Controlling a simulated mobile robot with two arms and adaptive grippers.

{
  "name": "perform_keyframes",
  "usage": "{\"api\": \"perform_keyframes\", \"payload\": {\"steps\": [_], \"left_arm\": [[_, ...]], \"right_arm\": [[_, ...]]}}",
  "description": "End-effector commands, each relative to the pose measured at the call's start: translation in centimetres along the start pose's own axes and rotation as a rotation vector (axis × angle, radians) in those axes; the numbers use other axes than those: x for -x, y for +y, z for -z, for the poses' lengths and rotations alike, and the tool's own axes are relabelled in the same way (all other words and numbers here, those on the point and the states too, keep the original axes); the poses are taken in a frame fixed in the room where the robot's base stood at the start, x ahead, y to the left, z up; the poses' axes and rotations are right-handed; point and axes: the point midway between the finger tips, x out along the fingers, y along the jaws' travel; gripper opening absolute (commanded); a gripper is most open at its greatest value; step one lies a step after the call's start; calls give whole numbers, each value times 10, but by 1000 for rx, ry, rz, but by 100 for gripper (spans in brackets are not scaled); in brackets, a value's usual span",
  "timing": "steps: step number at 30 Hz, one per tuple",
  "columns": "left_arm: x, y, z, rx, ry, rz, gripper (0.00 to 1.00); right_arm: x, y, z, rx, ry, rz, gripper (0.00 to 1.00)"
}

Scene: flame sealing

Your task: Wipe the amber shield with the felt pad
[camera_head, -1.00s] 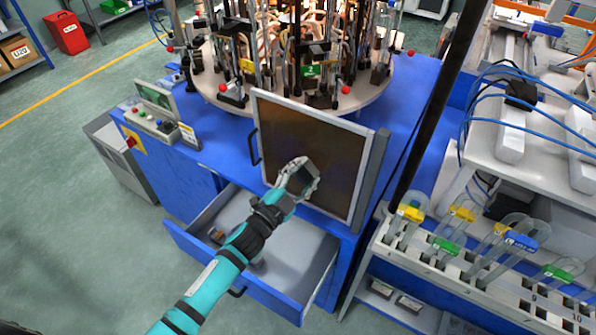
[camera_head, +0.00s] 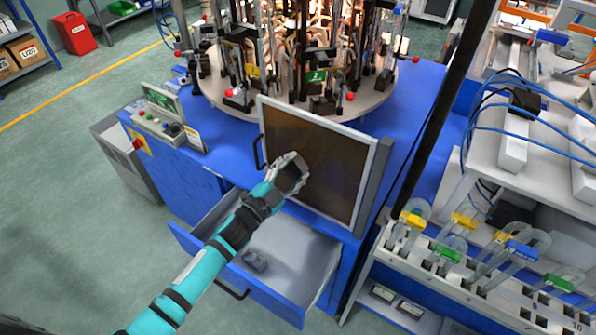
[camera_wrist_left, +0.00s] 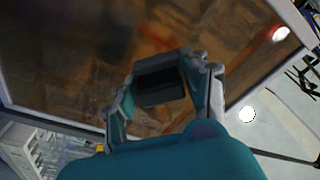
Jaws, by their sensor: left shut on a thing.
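The amber shield (camera_head: 335,185) is a dark brown see-through panel in a pale grey frame, standing upright at the front of the blue machine. In the left wrist view the shield (camera_wrist_left: 70,60) fills most of the picture. My left gripper (camera_head: 293,172) is in front of the left-middle part of the shield. It is shut on a dark block, the felt pad (camera_wrist_left: 160,85), which is held between the two fingers. The pad faces the shield and looks very close to it; I cannot tell whether it touches. My right gripper is not in view.
An open blue drawer (camera_head: 300,258) juts out below the shield, with a small dark grey object (camera_head: 255,259) in it. A round turntable (camera_head: 300,105) with glass-working fixtures stands behind the shield. A rack with glass tubes (camera_head: 470,260) is at right, past a dark post (camera_head: 440,115).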

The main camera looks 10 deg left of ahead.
Motion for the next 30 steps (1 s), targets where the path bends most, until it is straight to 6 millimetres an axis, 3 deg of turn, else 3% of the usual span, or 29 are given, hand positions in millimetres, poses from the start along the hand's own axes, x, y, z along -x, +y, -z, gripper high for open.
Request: {"api": "perform_keyframes", "payload": {"steps": [15, 24, 30], "left_arm": [[4, -28, -26, -1, 0, 1, 21], [0, -39, -15, -1, 2, 2, 21], [-1, -34, -10, 2, 4, 2, 21]], "right_arm": [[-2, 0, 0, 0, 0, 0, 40], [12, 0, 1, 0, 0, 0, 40], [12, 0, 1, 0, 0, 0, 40]]}}
